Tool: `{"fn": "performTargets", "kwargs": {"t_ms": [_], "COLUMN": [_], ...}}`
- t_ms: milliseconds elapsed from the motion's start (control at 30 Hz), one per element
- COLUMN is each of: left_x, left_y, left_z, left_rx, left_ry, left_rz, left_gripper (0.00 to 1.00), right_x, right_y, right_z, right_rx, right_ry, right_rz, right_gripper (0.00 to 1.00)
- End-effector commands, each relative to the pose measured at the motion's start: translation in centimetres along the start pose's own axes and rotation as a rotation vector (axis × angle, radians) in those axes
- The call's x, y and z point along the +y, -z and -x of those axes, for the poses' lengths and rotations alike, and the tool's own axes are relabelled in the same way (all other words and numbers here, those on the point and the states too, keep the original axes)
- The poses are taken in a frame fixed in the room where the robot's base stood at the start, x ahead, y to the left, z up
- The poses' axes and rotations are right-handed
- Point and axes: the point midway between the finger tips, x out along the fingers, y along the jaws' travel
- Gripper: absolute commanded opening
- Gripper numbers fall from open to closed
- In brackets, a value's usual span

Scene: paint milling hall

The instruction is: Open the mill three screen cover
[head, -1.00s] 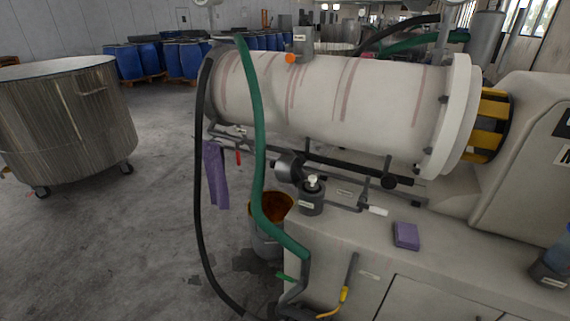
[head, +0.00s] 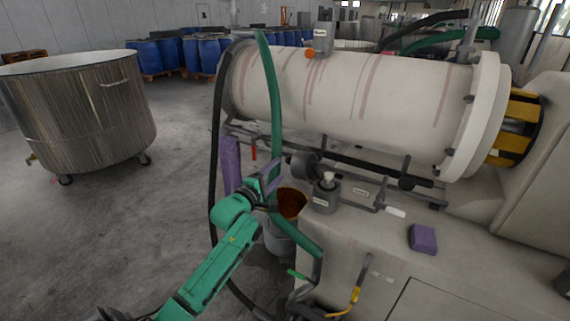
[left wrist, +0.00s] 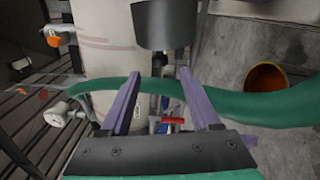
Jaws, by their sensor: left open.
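The mill is a long cream cylinder (head: 345,95) with reddish streaks, lying level above a cream base; part of it shows in the left wrist view (left wrist: 108,25). A grey box (head: 323,38) with an orange knob (head: 310,53) sits on top; I cannot tell which part is the screen cover. My left gripper (head: 272,180) is near the mill's lower left end, in front of the green hose (head: 273,110). In the left wrist view its two purple fingers (left wrist: 160,95) are apart with nothing gripped, near a red handle (left wrist: 173,120). My right gripper is out of view.
A bucket (head: 278,240) with brown contents stands by the base. A purple block (head: 422,238) lies on the base. A steel vat (head: 80,115) stands left, with clear floor between.

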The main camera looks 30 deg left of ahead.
Motion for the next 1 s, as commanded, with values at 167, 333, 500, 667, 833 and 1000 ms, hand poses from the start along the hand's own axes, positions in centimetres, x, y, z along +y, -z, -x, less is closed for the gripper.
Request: {"fn": "performTargets", "kwargs": {"t_ms": [167, 333, 500, 667, 833, 1000], "left_x": [0.0, 0.0, -0.1, -0.1, -0.1, -0.1], "left_y": [0.0, 0.0, 0.0, 0.0, 0.0, 0.0], "left_z": [-4.0, -5.4, -5.5, -5.5, -5.5, -5.5], "left_rx": [0.000, 0.000, 0.000, 0.000, 0.000, 0.000], "left_ry": [-0.001, -0.001, 0.001, 0.001, 0.001, 0.001], "left_rz": [-0.001, -0.001, -0.001, -0.001, -0.001, -0.002], "left_gripper": [0.63, 0.63, 0.63, 0.21, 0.00, 0.00], "right_x": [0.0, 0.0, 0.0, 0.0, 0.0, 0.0], "right_y": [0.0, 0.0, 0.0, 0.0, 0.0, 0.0], "right_z": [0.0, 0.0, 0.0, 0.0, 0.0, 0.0], "right_rx": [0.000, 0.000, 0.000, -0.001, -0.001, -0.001], "right_ry": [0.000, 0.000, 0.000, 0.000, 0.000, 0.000], "right_rz": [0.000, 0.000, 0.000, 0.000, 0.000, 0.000], "right_gripper": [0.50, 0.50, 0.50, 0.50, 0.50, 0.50]}}
